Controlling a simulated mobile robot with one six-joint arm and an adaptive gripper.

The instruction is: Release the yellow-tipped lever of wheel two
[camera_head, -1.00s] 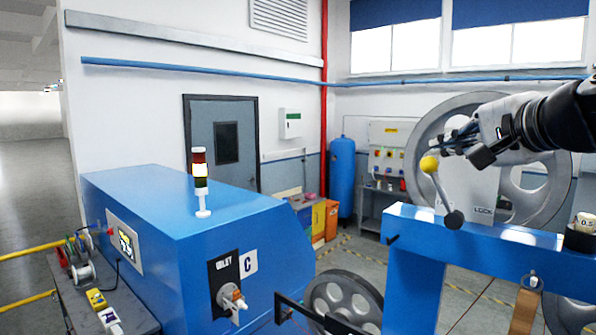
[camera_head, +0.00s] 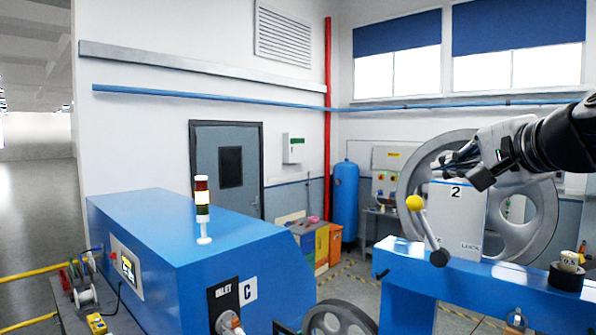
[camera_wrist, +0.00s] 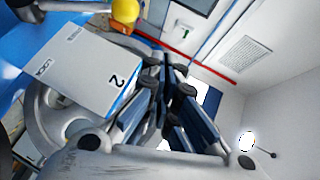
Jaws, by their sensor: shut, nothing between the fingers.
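The yellow-tipped lever (camera_head: 428,229) stands on the blue beam with its yellow ball (camera_head: 414,202) up and tilted left. Its dark pivot is at the lower right, beside the plate (camera_head: 459,215) marked 2, which also reads LOCK. The large grey wheel (camera_head: 411,170) is behind the plate. My gripper (camera_head: 445,168) is shut and empty, above and a little right of the ball, apart from it. In the wrist view my gripper's fingers (camera_wrist: 165,75) are together beside the plate (camera_wrist: 75,62). The yellow ball (camera_wrist: 125,10) shows at the top edge there, partly cut off.
The blue beam (camera_head: 480,268) runs right under the lever and carries a dark round holder (camera_head: 566,277) with a 0.5 piece. A blue machine (camera_head: 185,255) with a signal tower (camera_head: 202,208) stands left. A smaller wheel (camera_head: 340,318) is low between them.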

